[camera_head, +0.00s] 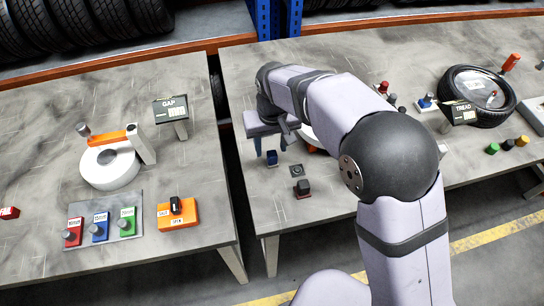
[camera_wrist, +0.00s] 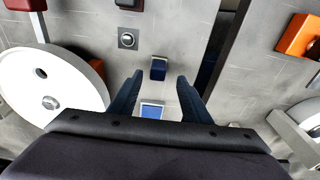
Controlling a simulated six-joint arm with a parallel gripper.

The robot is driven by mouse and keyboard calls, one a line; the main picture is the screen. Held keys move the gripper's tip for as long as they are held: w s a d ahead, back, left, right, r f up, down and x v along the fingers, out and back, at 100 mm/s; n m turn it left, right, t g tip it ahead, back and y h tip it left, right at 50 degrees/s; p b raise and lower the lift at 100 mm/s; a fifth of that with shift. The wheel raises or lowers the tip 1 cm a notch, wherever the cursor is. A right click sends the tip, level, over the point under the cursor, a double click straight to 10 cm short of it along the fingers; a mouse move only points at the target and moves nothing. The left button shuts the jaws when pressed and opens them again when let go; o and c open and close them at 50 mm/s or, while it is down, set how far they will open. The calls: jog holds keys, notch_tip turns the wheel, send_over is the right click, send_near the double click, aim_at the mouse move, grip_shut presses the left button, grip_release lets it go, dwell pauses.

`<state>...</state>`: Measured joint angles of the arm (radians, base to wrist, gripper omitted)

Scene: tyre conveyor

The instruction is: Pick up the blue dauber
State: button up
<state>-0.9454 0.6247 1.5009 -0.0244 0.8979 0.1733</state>
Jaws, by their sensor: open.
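A small blue block with a dark top, which looks like the blue dauber (camera_head: 271,158), stands on the right-hand table near its left edge. It also shows in the wrist view (camera_wrist: 158,69), just ahead of and between my fingertips. My gripper (camera_head: 270,143) is open and points down, above and slightly behind it in the head view. In the wrist view my gripper (camera_wrist: 160,79) has its two dark blue fingers apart, with nothing held between them. I cannot tell the exact height gap. A blue pad in a white frame (camera_wrist: 152,110) lies between the fingers, nearer the palm.
A ring-shaped fitting (camera_head: 296,170) and a black block (camera_head: 303,187) are close by. A white round stand (camera_wrist: 35,85) is left in the wrist view. A gap separates the tables. The left table holds an orange box (camera_head: 178,214). A tyre (camera_head: 478,95) lies far right.

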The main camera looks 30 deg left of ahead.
aim_at(272, 153)
jog(key=shift+w+f+p, duration=0.15)
jog(key=shift+f+p, duration=0.45)
jog(key=shift+f, duration=0.4)
jog(key=shift+w+f+p, duration=0.15)
jog(key=shift+f+p, duration=0.4)
jog(key=shift+f, duration=1.1)
grip_shut()
